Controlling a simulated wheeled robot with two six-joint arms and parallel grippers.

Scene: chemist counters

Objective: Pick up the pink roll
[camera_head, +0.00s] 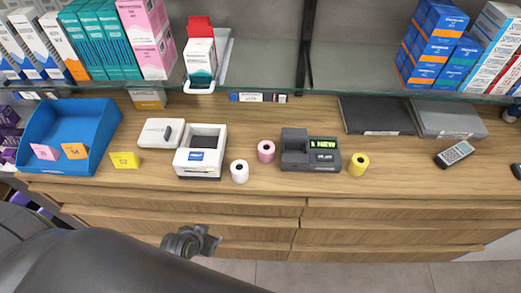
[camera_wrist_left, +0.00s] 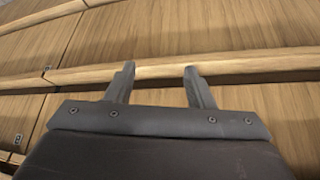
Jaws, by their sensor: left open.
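The pink roll (camera_head: 266,151) stands upright on the wooden counter, between a white printer and a dark grey terminal. My left gripper (camera_head: 212,240) is low in front of the counter's drawers, below and to the left of the roll, and apart from it. In the left wrist view its two fingers (camera_wrist_left: 159,85) are spread with nothing between them, facing the wooden drawer fronts. The roll is not in the left wrist view. My right gripper is not in view.
A white roll (camera_head: 239,171) stands left of the pink one, by the white printer (camera_head: 200,166). The dark terminal (camera_head: 309,160) and a yellow roll (camera_head: 358,164) stand to its right. A blue tray (camera_head: 104,137) is far left. A glass shelf (camera_head: 262,92) with boxes overhangs the counter's back.

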